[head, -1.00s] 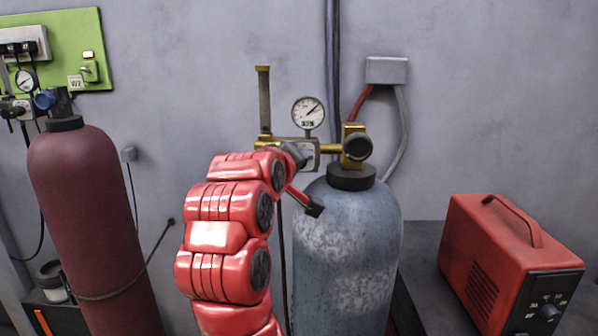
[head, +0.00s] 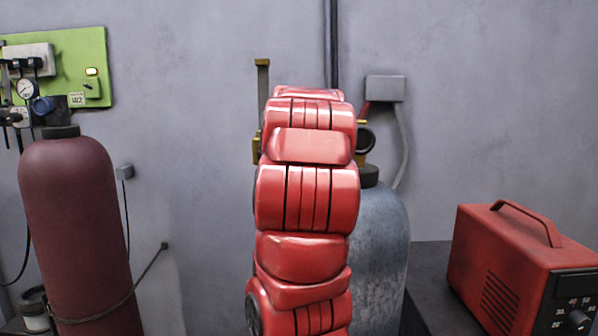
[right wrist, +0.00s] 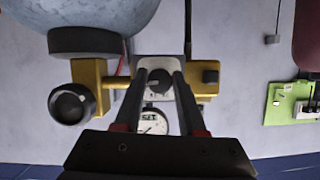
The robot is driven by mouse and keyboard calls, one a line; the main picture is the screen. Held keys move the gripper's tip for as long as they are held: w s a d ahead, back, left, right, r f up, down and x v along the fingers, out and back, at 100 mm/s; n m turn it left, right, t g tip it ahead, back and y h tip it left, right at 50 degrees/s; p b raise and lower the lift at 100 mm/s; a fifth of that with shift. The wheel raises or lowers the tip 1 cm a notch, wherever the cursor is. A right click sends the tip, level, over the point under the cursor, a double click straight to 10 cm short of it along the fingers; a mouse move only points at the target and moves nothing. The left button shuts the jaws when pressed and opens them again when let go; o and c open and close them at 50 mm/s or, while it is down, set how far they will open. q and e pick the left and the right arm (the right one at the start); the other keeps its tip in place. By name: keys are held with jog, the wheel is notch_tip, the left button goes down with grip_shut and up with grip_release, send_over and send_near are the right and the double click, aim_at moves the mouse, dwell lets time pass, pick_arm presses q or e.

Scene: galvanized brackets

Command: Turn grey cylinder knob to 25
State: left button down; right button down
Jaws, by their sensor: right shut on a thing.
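The blue-grey cylinder (head: 378,250) stands against the wall, partly behind my red right arm in the head view. Its regulator body is mostly hidden there. In the right wrist view, the picture is upside down and the cylinder (right wrist: 90,14) is at the top. The dark round knob (right wrist: 158,81) sits on the regulator's pale plate, between the two fingertips of my right gripper (right wrist: 160,76), which is shut on it. The round gauge (right wrist: 152,125) shows between the fingers, too small to read. My left gripper is not in view.
A brass valve (right wrist: 88,88) with a black handwheel sits beside the regulator. A maroon cylinder (head: 72,220) stands at left under a green wall panel (head: 95,65). A red power unit (head: 515,260) stands at right. A grey box (head: 386,88) is on the wall.

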jog(key=shift+d+r+m+y+b, duration=0.1)
jog(key=shift+m+y+b, duration=0.55)
jog(key=shift+m, duration=0.15)
jog(key=c, duration=0.8)
grip_release()
jog(key=shift+c, duration=0.2)
jog(key=o, duration=0.3)
jog(key=shift+w, duration=0.1)
jog(key=shift+o, duration=0.2)
